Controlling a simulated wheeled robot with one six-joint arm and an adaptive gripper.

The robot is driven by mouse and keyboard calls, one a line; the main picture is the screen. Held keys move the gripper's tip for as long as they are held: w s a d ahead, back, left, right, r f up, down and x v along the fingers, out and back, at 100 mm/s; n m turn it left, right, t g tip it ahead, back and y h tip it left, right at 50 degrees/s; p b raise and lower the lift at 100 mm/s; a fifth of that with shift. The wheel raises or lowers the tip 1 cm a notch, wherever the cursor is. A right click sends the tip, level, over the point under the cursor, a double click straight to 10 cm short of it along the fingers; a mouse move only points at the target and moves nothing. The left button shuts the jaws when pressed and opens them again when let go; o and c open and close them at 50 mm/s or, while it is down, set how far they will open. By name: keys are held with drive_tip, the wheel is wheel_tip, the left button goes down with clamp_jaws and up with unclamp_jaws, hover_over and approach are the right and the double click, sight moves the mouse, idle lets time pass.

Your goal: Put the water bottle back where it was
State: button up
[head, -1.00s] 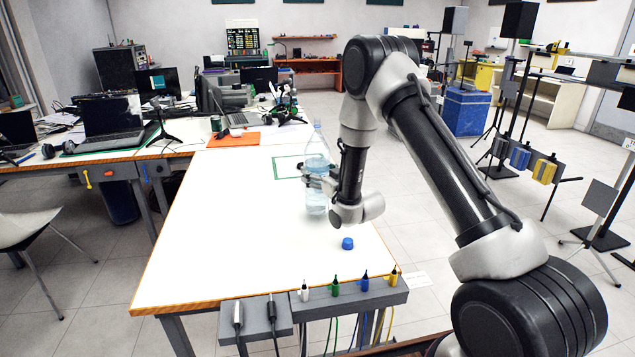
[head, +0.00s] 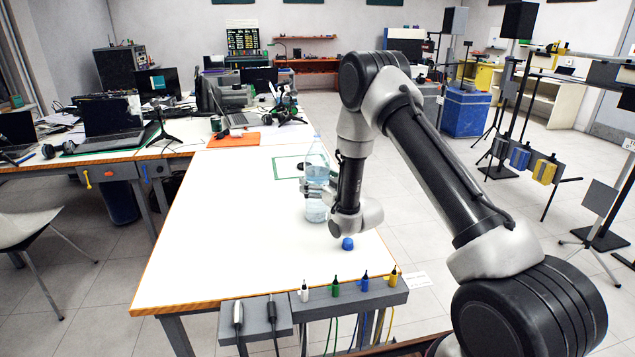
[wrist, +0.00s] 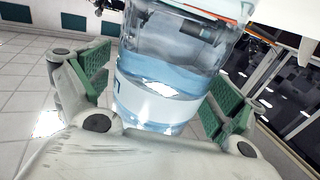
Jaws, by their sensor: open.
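The clear water bottle (head: 316,208) stands upright on the white table, partly filled with water. My gripper (head: 309,187) is at the bottle's middle, partly hidden behind my arm and the bottle. In the wrist view, the bottle (wrist: 165,85) lies between the two green-padded fingers of my gripper (wrist: 155,95). The fingers are open, with a gap visible beside the bottle on the left; contact on the right is hard to tell. A green rectangular outline (head: 287,168) is marked on the table behind and left of the bottle.
An orange mat (head: 233,139) lies at the table's far end. Marker holders (head: 335,290) line the front edge. The table's left half (head: 220,220) is clear.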

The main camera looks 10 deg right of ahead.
drive_tip(key=shift+r, duration=0.1)
drive_tip(key=shift+s+d, duration=0.15)
drive_tip(key=shift+s, duration=0.1)
drive_tip(key=v, duration=1.1)
drive_tip(key=w+d+r+g+h, duration=0.15)
drive_tip(key=d+r, duration=0.25)
drive_tip(key=r, duration=0.4)
drive_tip(key=s+d+r+m+g+h, duration=0.2)
drive_tip(key=s+d+r+g+h, duration=0.25)
drive_tip(key=s+r, duration=0.3)
drive_tip(key=s+d+r+g, duration=0.1)
drive_tip(key=s+r+g, duration=0.1)
drive_tip(key=s, duration=0.8)
drive_tip(key=s+d+r+m+g, duration=0.1)
drive_tip(key=s+d+r+g, duration=0.1)
drive_tip(key=s, duration=0.9)
drive_tip(key=s+d+r+m+g, duration=0.1)
drive_tip(key=s+r+g, duration=0.1)
drive_tip(key=s, duration=0.9)
drive_tip(key=shift+d+r+h, duration=0.4)
drive_tip(key=shift+r, duration=0.5)
